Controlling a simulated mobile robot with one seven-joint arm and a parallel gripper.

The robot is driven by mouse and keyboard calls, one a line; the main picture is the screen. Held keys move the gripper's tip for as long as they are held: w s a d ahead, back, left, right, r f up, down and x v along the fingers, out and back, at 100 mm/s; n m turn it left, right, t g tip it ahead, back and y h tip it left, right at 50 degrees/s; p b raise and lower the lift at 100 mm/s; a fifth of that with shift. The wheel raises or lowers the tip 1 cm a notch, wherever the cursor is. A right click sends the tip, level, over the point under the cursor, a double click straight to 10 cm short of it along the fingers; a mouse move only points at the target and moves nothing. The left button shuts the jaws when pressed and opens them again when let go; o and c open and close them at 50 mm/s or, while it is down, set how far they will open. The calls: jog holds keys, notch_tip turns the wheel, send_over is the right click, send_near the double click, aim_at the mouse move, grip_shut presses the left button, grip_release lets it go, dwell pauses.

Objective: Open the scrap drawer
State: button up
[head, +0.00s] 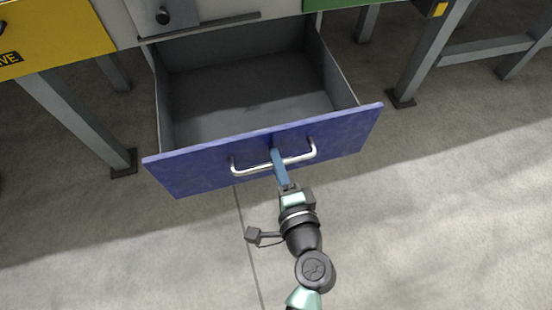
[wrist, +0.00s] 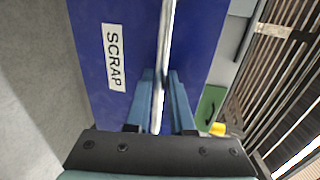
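The scrap drawer (head: 195,168) has a blue front and a grey, empty-looking inside (head: 250,90). It stands pulled well out from under the table. Its silver bar handle (head: 240,170) runs across the front, and in the wrist view the handle (wrist: 167,50) passes between my fingers. A white SCRAP label (wrist: 114,57) shows on the blue front in the wrist view. My gripper (head: 278,156) is at the middle of the handle, with its blue fingers on either side of the bar. In the wrist view, the fingers (wrist: 160,90) appear close around the bar; their contact is partly hidden.
A yellow panel (head: 60,30) is at the upper left and a green panel (head: 340,3) at the top. Grey table legs (head: 80,120) stand left of the drawer and others (head: 425,60) to the right. The concrete floor (head: 430,220) in front is clear.

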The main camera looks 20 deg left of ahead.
jog(key=shift+o, duration=1.3)
jog(key=p+v, duration=0.2)
jog(key=v, duration=1.1)
jog(key=shift+r+p, duration=0.1)
jog(key=shift+p, duration=0.2)
